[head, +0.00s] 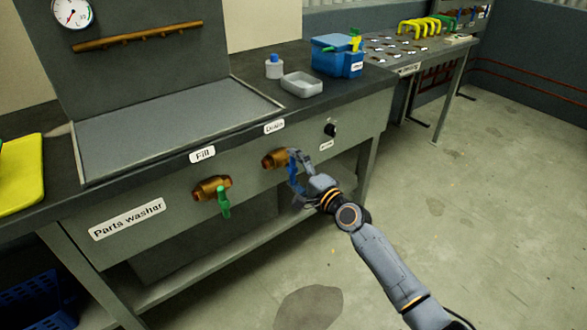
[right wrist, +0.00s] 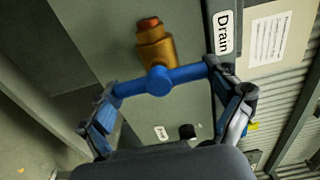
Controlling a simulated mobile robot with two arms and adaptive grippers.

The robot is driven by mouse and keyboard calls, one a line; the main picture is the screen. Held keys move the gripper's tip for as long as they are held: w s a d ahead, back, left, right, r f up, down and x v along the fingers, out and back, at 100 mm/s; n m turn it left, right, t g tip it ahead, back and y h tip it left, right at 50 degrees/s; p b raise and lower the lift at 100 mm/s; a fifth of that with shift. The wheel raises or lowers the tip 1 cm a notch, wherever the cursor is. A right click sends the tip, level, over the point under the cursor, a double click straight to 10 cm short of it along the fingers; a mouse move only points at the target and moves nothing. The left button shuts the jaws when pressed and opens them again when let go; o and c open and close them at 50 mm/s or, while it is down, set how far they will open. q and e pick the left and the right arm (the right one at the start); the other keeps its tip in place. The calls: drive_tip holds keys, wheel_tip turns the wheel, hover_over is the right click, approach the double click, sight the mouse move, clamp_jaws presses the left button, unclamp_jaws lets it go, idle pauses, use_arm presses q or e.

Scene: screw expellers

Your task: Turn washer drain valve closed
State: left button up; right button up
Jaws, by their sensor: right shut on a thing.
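The parts washer carries a brass drain valve (head: 272,159) on its front panel, near the "Drain" label (head: 274,127). The valve's blue handle (right wrist: 158,81) is a straight bar with a round hub, lying crosswise to the brass body (right wrist: 158,50) in the right wrist view. My right gripper (head: 297,175) is at the valve, shut on the blue handle, with one finger at each end of the bar. Its fingers partly hide the handle in the head view. It also shows in the right wrist view (right wrist: 165,78). My left gripper is out of view.
A brass fill valve (head: 212,187) with a green handle (head: 223,202) sits left of the drain valve. A black knob (head: 330,130) is to the right. A blue box (head: 337,57) and grey tray (head: 301,85) stand on the counter. The floor in front is open.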

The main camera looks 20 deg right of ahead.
idle(0.4)
drive_tip(key=o, duration=0.9)
drive_tip(key=shift+c, duration=0.2)
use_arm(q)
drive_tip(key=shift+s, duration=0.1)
use_arm(e)
drive_tip(key=shift+o, duration=0.2)
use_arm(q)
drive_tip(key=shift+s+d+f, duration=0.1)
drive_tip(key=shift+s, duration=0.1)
use_arm(e)
drive_tip(key=shift+s, duration=0.1)
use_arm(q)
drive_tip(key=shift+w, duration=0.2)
use_arm(e)
drive_tip(key=v, duration=1.2)
